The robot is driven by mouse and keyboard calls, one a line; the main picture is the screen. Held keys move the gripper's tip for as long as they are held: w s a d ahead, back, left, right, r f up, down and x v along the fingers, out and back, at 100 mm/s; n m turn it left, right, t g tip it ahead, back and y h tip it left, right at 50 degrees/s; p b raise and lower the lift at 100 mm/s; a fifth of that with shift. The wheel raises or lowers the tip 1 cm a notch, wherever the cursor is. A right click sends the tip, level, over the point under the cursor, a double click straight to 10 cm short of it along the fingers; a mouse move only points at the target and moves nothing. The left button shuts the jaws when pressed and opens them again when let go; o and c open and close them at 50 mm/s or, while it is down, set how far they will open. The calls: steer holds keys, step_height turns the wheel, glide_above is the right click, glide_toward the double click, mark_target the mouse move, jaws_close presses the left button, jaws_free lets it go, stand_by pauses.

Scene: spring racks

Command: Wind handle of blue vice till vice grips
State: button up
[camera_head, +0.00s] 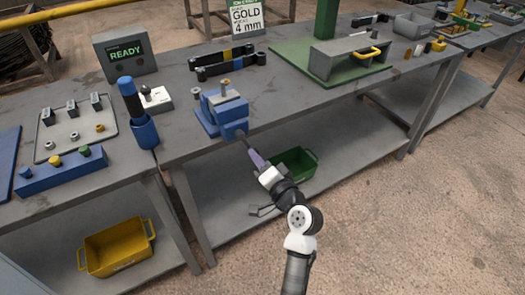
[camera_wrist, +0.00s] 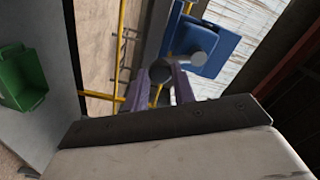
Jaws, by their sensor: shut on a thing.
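The blue vice (camera_head: 222,110) stands at the front edge of the grey bench. A small cylindrical piece (camera_head: 225,86) shows at its top; I cannot tell whether the jaws press on it. In the wrist view the vice's blue body (camera_wrist: 218,48) is at the upper right, with its grey screw end (camera_wrist: 194,48) in front. My gripper (camera_head: 246,141) reaches up to the vice's front from below. In the wrist view its two purple fingers (camera_wrist: 161,88) are shut on the dark handle end (camera_wrist: 158,72). The rest of the handle is mostly hidden.
A READY box (camera_head: 126,57) and dark bars (camera_head: 226,66) are behind. A green bin (camera_head: 294,165) sits on the lower shelf beside my arm. Floor at the right is clear.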

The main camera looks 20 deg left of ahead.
steer(key=m+p, duration=0.1)
steer(key=m, duration=0.1)
steer(key=s+a+m+p, duration=0.1)
steer(key=p, duration=0.1)
steer(key=shift+s+m, duration=0.2)
steer(key=shift+m, duration=0.2)
steer(key=shift+s+a+f+m+p, duration=0.1)
steer(key=shift+s+a+m+p, duration=0.25)
steer(key=shift+m+p, duration=0.55)
steer(key=shift+s+a+f+m+p, duration=0.15)
steer(key=shift+s+m+p, duration=0.25)
steer(key=shift+m+p, duration=0.45)
steer(key=shift+a+r+m, duration=0.1)
steer(key=shift+m, duration=0.15)
steer(key=o, duration=1)
steer(key=shift+s, duration=0.1)
